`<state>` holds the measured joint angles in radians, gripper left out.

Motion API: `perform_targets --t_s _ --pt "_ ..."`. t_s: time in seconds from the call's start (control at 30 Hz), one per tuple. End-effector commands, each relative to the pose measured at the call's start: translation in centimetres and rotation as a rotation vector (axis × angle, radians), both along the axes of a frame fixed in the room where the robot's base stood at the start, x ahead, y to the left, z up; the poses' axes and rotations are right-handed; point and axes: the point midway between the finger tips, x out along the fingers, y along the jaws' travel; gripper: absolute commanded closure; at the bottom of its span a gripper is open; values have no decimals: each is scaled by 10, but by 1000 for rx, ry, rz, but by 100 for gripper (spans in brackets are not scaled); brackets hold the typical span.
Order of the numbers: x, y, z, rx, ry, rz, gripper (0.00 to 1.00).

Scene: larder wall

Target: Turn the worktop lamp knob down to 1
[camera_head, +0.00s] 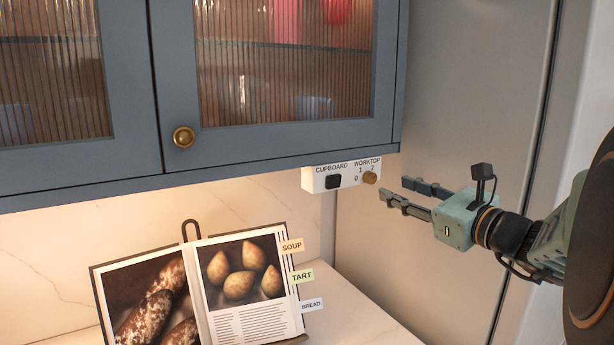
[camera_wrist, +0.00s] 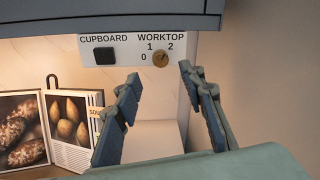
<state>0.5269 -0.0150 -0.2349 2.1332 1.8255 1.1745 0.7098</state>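The worktop lamp knob (camera_head: 370,178) is a small round brass knob on the right of a white switch panel (camera_head: 309,181) under the wall cupboard. In the wrist view the knob (camera_wrist: 160,60) sits below the marks 0, 1 and 2 under the word WORKTOP. A small dark line on it seems to point up and right, towards 2, but it is too small to be sure. My gripper (camera_head: 394,190) is open and empty, a short way right of the knob and apart from it. In the wrist view the fingers of my gripper (camera_wrist: 160,73) stand either side of the knob's line.
A black CUPBOARD switch (camera_head: 333,182) sits left of the knob. The blue-grey cupboard (camera_head: 280,141) hangs just above the panel. An open cookbook (camera_head: 248,310) stands below left on the lit worktop. The space between the fingers and the knob is clear.

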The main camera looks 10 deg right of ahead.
Motion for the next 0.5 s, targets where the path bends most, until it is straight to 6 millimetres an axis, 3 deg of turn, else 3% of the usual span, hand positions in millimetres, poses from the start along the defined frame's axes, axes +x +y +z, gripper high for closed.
perform_targets --t_s 0.2,0.5 --pt "41 15 1 1 1 3 63" --pt "69 24 0 -1 1 0 63"
